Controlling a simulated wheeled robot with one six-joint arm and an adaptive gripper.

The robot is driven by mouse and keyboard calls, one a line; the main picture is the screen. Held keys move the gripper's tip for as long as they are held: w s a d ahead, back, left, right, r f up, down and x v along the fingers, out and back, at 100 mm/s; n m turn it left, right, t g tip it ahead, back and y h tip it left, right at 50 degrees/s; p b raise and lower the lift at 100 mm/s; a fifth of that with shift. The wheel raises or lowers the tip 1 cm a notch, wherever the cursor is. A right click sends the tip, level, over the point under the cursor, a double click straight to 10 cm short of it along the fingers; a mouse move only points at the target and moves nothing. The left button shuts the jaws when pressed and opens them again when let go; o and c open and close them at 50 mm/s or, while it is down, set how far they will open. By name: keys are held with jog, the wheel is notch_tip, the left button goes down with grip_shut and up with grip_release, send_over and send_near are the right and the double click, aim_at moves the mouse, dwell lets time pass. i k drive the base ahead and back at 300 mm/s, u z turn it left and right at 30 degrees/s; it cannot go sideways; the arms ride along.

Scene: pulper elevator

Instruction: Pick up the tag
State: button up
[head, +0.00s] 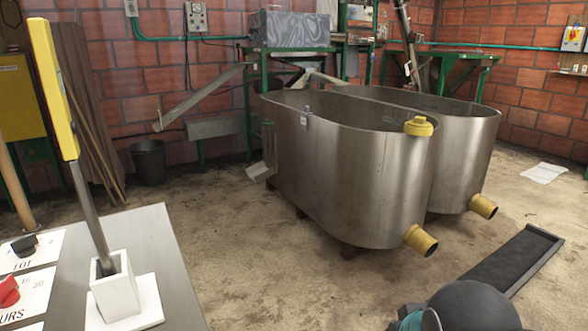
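No single object is plainly marked as the tag. A long yellow plate (52,88) on a grey metal stem stands slightly tilted in a small white square holder (114,295) on the grey table at left; it is one tag-like thing. A small pale piece (304,119) is on the near steel tank's wall, and a small white piece (407,69) hangs by the pipe behind the tanks; both are too small to make out. A dark rounded part with a teal cap at the bottom right looks like my own arm. My gripper is out of view.
The grey table (160,245) also bears white plates with a black knob (25,244) and a red knob (8,291). Two steel tanks (350,170) with yellow outlets fill the middle. A black bucket (148,162) stands behind. Bare floor lies between table and tanks.

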aim_at(307, 108)
jog(key=i, duration=1.7)
jog(key=u, duration=0.5)
jog(key=i, duration=1.7)
jog(key=z, duration=0.15)
